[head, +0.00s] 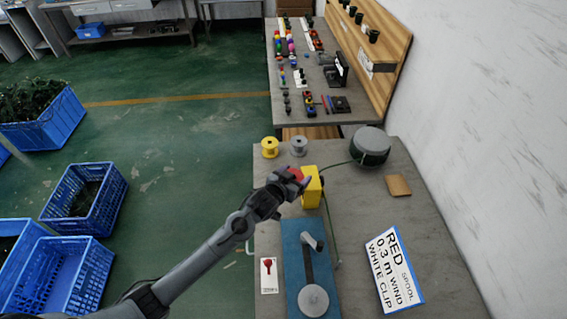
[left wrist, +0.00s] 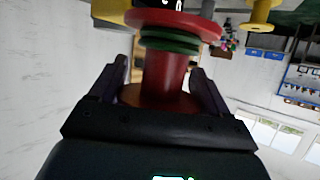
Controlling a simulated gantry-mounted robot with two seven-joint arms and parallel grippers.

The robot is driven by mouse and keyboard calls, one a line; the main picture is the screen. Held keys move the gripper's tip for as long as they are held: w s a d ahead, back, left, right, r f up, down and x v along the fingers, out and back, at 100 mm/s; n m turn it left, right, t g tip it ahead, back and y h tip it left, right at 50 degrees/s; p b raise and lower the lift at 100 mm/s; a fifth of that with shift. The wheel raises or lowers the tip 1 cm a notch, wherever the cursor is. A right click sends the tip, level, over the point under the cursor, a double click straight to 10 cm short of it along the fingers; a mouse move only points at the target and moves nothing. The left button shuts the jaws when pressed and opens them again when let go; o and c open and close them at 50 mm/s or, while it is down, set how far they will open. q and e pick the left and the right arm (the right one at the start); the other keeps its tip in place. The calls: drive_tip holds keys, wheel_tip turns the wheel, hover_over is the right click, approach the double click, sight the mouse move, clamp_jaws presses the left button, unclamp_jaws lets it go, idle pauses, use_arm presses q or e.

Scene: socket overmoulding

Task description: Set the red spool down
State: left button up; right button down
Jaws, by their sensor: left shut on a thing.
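The red spool (head: 296,173) is between the fingers of my left gripper (head: 284,186), above the grey bench (head: 420,215). In the left wrist view the red spool (left wrist: 165,75) fills the gap between the two dark fingers of the left gripper (left wrist: 168,85). Green cable (left wrist: 170,42) is wound around it next to its flange. A yellow block (head: 312,190) stands right beside the spool in the head view; I cannot tell whether they touch. My right gripper is not in view.
A yellow spool (head: 270,147) and a grey spool (head: 299,146) stand at the bench's back left. A blue fixture (head: 293,245) and a sign (head: 393,268) lie nearer. Bench is clear around the sign.

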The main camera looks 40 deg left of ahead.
use_arm(q)
drive_tip(key=shift+n, duration=0.4)
drive_tip(key=w+a+f+b, duration=0.1)
drive_tip(key=w+a+f, duration=0.1)
drive_tip(key=a, duration=0.4)
drive_tip(key=w+a+f+b, duration=0.1)
drive_tip(key=w+a+f, duration=0.1)
drive_tip(key=a, duration=0.4)
drive_tip(key=w+a+f+b, duration=0.2)
drive_tip(key=a+f, duration=0.2)
drive_tip(key=a, duration=0.2)
drive_tip(key=shift+w+f, duration=0.35)
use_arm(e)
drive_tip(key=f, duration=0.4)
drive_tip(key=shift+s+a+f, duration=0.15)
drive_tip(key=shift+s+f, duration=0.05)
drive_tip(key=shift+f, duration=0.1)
use_arm(q)
drive_tip(key=shift+f+b, duration=0.5)
drive_tip(key=shift+f, duration=1.5)
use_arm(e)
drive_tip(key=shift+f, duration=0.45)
use_arm(q)
drive_tip(key=shift+f, duration=0.2)
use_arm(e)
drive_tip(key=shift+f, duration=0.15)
use_arm(q)
drive_tip(key=o, duration=1)
drive_tip(key=shift+r, duration=0.1)
